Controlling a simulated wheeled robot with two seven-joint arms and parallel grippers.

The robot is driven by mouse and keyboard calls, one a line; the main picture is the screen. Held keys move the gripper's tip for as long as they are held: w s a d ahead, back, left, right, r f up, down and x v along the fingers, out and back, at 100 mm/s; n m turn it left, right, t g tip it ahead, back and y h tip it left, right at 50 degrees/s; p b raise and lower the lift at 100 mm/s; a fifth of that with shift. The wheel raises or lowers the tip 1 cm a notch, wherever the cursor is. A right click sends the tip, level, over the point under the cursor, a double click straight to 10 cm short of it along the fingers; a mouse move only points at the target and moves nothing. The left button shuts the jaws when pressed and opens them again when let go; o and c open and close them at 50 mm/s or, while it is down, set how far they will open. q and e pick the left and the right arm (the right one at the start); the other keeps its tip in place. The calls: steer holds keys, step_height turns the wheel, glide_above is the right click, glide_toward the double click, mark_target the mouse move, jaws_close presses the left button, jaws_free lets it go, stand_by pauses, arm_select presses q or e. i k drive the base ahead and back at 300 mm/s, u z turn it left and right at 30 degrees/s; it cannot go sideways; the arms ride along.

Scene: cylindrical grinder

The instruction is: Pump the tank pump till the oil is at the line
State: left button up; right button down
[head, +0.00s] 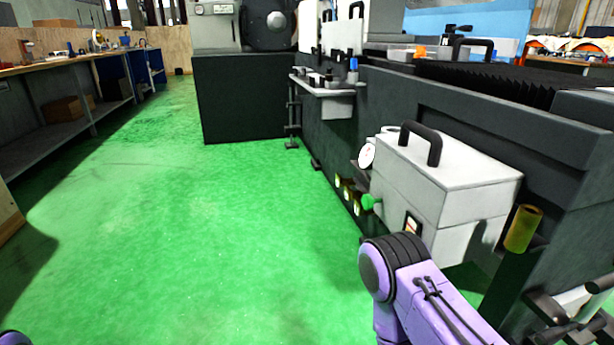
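The tank looks to be the light grey box (450,205) with a black lid handle (422,143) on the dark machine's side, at right in the head view. A round white gauge (367,155) and a green knob (368,202) are at its left end. A small framed window (412,226) sits low on its front; the oil level and line in it are too small to read. I cannot tell which part is the pump. My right arm's purple link and black joint stand in front of the tank's lower left corner. Neither gripper shows.
The dark grinder body (470,115) runs along the right side. A small shelf (325,90) sticks out from it. A yellow cylinder (522,228) is right of the tank. A long workbench (70,64) lines the left. The green floor (190,220) between is clear.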

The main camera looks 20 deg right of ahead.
mark_target(367, 202)
steer(key=z, duration=0.05)
steer(key=i, duration=0.9)
steer(key=z, duration=0.15)
